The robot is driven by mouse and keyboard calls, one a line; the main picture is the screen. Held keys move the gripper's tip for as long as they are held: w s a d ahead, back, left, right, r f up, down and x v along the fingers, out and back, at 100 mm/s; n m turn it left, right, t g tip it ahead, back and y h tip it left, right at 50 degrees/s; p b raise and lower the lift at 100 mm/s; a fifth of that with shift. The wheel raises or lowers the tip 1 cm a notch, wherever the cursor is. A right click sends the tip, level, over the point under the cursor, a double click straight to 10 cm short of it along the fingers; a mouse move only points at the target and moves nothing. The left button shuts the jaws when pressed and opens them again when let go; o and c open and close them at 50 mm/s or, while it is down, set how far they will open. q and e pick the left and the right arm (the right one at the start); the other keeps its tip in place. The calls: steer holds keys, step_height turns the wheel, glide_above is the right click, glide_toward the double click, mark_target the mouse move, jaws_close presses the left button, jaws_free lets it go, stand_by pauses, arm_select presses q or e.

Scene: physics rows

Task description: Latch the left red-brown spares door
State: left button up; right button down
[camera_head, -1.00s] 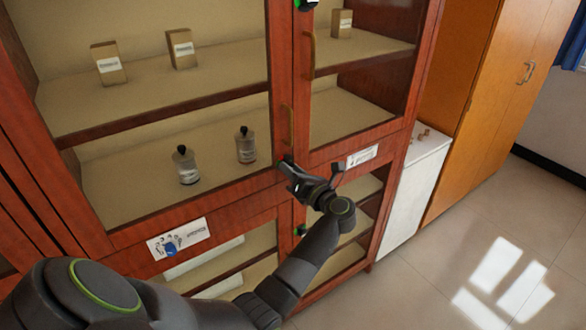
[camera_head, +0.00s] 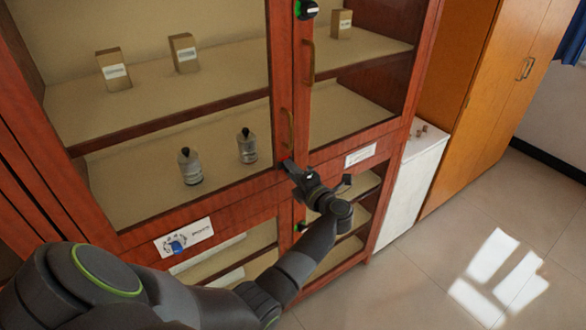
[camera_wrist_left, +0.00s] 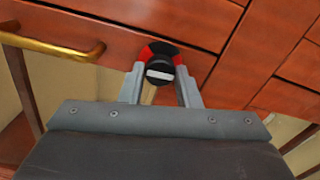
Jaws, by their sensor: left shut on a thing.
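The left red-brown door (camera_head: 272,75) has a large glass pane and looks closed against its frame, with a brass handle (camera_head: 287,130) near its right edge. The handle also shows at the left in the left wrist view (camera_wrist_left: 55,48). My left gripper (camera_head: 289,165) is at the door's lower right corner, below the handle. In the left wrist view its two fingers are shut on a round black latch knob (camera_wrist_left: 159,73) with a white bar, lying nearly level there. Red patches (camera_wrist_left: 147,52) show around the knob. In the head view the gripper mostly hides the knob.
Another knob with green (camera_head: 306,9) is at the top, and a green spot (camera_head: 299,228) shows below. Bottles (camera_head: 190,167) and boxes (camera_head: 184,53) stand behind the glass. A white cabinet (camera_head: 410,190) stands right; the floor (camera_head: 450,250) there is clear.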

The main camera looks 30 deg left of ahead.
arm_select(q)
steer(key=shift+m, duration=0.4)
steer(key=o, duration=1)
steer(key=shift+c, duration=0.2)
